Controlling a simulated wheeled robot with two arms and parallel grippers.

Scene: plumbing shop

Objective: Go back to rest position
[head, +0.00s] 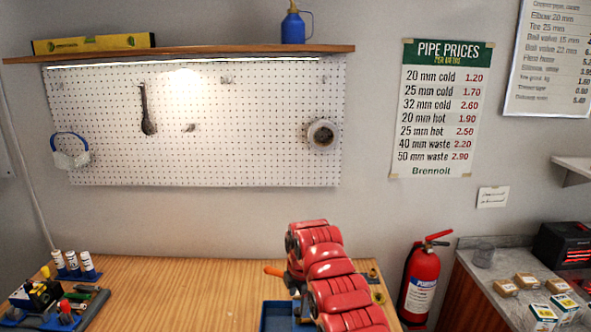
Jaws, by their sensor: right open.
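My right arm, red and segmented, rises from the bottom edge in the head view, right of centre, in front of the wooden bench (190,280). My right gripper (297,283) is at the left side of this arm, over the bench by a blue tray (275,318). The gripper is open; its fingers are mostly hidden by the arm, and I see nothing held. My left gripper is not in view.
An orange-tipped thing (273,271) lies beside the right arm. Tools and white-capped tubes (72,263) stand at the bench's left. A fire extinguisher (419,282) stands between the bench and a grey counter (480,262) with small boxes. The bench's middle left is clear.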

